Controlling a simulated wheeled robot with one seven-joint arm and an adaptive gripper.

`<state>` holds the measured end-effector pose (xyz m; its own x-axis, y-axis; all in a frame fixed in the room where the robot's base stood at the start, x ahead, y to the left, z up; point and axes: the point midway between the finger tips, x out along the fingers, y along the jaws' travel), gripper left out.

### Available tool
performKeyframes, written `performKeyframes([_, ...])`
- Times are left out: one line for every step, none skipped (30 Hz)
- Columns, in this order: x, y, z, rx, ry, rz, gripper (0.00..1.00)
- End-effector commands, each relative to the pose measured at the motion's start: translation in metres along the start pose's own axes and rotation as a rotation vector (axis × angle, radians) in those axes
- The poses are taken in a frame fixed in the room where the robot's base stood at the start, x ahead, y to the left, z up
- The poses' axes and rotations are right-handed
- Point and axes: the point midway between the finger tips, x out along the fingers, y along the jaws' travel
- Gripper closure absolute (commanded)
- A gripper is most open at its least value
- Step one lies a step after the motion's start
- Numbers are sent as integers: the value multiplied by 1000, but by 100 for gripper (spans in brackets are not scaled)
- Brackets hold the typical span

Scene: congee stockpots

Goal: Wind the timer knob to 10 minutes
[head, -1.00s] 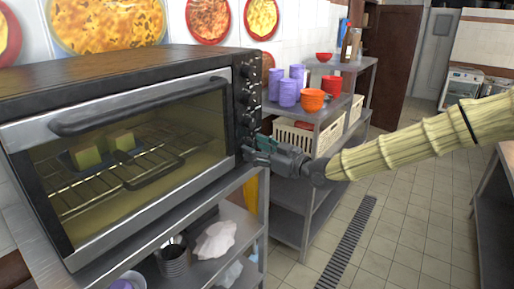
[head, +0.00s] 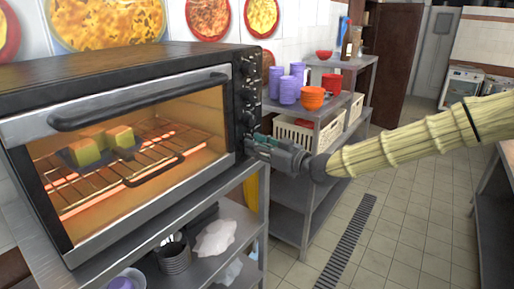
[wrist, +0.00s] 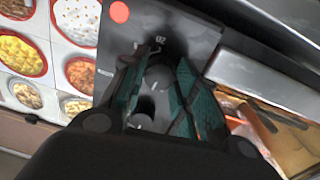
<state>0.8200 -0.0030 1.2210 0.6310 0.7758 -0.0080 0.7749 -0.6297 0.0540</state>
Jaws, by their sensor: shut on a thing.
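The black toaster oven (head: 120,70) stands at the left with a column of dark knobs (head: 249,70) on its right front panel. My gripper (head: 250,142) reaches in from the right to the low end of this panel. In the wrist view its teal-padded fingers (wrist: 157,78) are on both sides of a grey knob (wrist: 160,73), shut on it. Fingers and shadow partly hide the knob, and its pointer setting is not readable. A red lamp (wrist: 119,12) is lit on the panel.
The oven door handle (head: 140,101) sticks out left of my gripper. A metal shelf (head: 335,112) with purple cups (head: 288,90) and orange bowls (head: 312,98) stands behind it. The tiled floor (head: 400,215) at the right is clear.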

Motion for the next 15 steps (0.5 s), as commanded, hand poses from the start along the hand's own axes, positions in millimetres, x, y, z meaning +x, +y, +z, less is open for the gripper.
performKeyframes([0, 1, 0, 34, 0, 1, 94])
performKeyframes([0, 1, 0, 58, -1, 1, 94])
performKeyframes([0, 1, 0, 93, -2, 1, 94])
performKeyframes([0, 1, 0, 120, -4, 1, 94])
performKeyframes([0, 1, 0, 147, -5, 1, 94])
performKeyframes([0, 1, 0, 185, -8, 0, 94])
performKeyframes([0, 1, 0, 213, -9, -1, 94])
performKeyframes([0, 1, 0, 242, -10, -1, 94])
performKeyframes([0, 1, 0, 280, -12, -2, 94])
performKeyframes([0, 1, 0, 309, -14, -2, 94])
performKeyframes([0, 1, 0, 338, -16, -2, 94])
performKeyframes([0, 1, 0, 376, -17, -2, 94])
performKeyframes([0, 1, 0, 405, -18, -3, 94])
performKeyframes([0, 1, 0, 434, -21, -3, 94])
performKeyframes([0, 1, 0, 472, -23, -3, 94])
